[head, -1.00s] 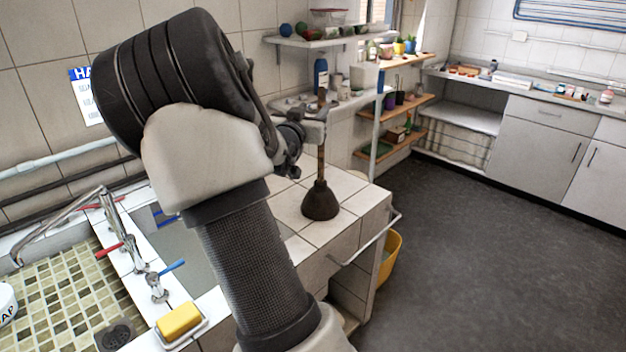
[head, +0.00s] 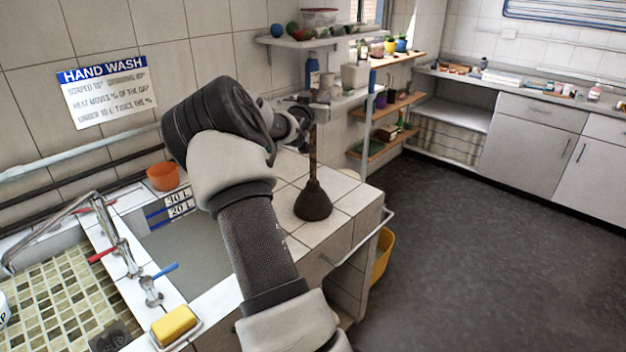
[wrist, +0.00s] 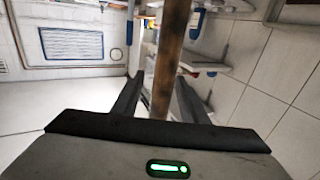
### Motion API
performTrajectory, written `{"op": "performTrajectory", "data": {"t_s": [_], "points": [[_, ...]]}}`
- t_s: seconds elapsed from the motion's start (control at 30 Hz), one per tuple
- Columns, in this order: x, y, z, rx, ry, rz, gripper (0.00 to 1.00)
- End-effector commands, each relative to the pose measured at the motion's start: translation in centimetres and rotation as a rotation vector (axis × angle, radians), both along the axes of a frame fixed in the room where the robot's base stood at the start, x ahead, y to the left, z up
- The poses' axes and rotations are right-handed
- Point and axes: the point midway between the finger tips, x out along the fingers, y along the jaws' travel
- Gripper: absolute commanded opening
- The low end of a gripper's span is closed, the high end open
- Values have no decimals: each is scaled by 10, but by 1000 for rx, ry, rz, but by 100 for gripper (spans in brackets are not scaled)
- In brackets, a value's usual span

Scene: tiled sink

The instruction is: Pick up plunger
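The plunger stands upright on the white tiled counter, with its dark rubber cup (head: 313,203) down and its brown wooden handle (head: 313,158) pointing up. My gripper (head: 316,112) is at the upper part of the handle in the head view, partly hidden by my wrist. In the wrist view, the handle (wrist: 168,60) runs between the two dark fingers of my gripper (wrist: 160,88). A gap shows on each side of the handle, so the fingers are open around it and not closed on it.
A water-filled sink (head: 190,250) lies left of the plunger, with an orange pot (head: 163,177) behind it. Taps (head: 120,245) and yellow soap (head: 174,324) are at lower left. Shelves (head: 345,100) with bottles stand close behind my gripper. A yellow bucket (head: 382,256) hangs right of the counter.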

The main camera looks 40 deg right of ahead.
Motion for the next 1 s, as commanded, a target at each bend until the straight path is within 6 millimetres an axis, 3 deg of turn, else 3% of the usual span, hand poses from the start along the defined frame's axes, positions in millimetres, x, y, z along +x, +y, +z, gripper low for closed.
{"op": "performTrajectory", "data": {"t_s": [0.23, 0.47, 0.83, 1.0], "points": [[1, -1, 0, 1, 1, 1, 38], [1, -1, 0, 1, 1, 1, 0], [1, -1, 5, -2, -2, 1, 0], [1, -1, 29, -2, -6, 1, 0]]}}
